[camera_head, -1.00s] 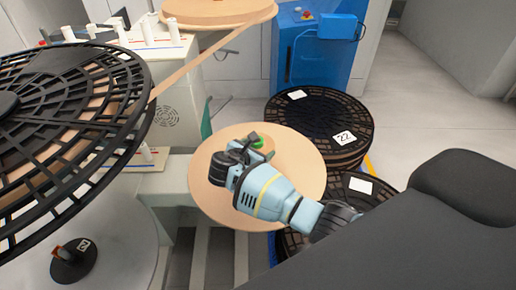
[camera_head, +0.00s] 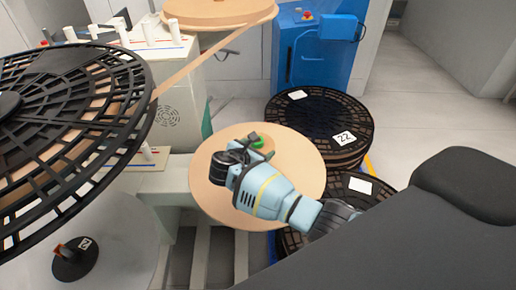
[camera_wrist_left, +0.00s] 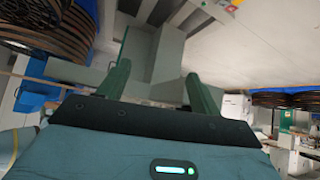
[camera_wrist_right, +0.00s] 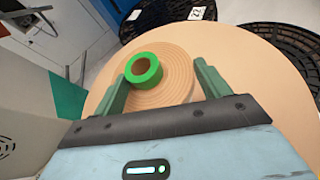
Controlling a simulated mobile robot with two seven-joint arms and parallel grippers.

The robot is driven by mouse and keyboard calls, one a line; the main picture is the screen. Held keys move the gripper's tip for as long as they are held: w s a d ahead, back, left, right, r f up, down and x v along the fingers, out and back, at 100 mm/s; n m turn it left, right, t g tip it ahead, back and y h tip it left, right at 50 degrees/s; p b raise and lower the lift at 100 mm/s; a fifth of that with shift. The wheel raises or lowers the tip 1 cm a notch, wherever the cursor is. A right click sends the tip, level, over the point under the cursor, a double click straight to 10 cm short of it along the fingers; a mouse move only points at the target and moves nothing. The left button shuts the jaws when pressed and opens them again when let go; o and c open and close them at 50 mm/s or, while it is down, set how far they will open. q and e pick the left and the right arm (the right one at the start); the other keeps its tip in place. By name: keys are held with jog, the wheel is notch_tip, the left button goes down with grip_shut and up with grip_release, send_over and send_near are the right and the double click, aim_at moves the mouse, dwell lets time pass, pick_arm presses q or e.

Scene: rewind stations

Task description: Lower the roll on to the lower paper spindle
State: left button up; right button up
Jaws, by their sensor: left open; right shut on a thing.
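The roll, a wide flat disc of tan paper (camera_head: 305,165), has a green core at its middle and lies nearly level beside the machine. The core also shows in the right wrist view (camera_wrist_right: 143,70), near the left finger. My right gripper (camera_head: 254,144) is over the roll's middle and shut on the roll; its grip is partly hidden by my wrist. The lower paper spindle is not visible, and I cannot tell whether the roll touches it. My left gripper (camera_wrist_left: 158,78) is open and empty in the left wrist view, outside the head view.
A large black slotted reel (camera_head: 60,110) fills the left. The pale machine (camera_head: 178,100) stands behind the roll, with another tan roll (camera_head: 220,12) above. Black reels (camera_head: 320,118) are stacked close on the right. A blue cabinet (camera_head: 310,60) stands behind; floor is clear far right.

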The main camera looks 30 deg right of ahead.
pick_arm(q)
jog(key=s+f+g+b, duration=0.1)
jog(key=s+f+b, duration=0.2)
jog(key=s+f, duration=0.1)
jog(key=shift+f, duration=0.65)
pick_arm(e)
jog(key=shift+f, duration=4.3)
pick_arm(q)
jog(key=shift+s, duration=0.1)
pick_arm(e)
jog(key=o, duration=1.1)
jog(key=shift+s+a, duration=0.1)
jog(key=shift+a, duration=0.1)
jog(key=p+v, duration=0.1)
jog(key=v, duration=0.5)
jog(key=shift+s+a+r, duration=0.1)
jog(key=shift+a+r, duration=0.05)
jog(key=shift+r, duration=0.05)
jog(key=shift+s+a+r, duration=0.15)
jog(key=shift+s+a, duration=0.05)
jog(key=shift+a, duration=0.15)
pick_arm(q)
jog(key=shift+w+r, duration=0.95)
jog(key=shift+r, duration=0.15)
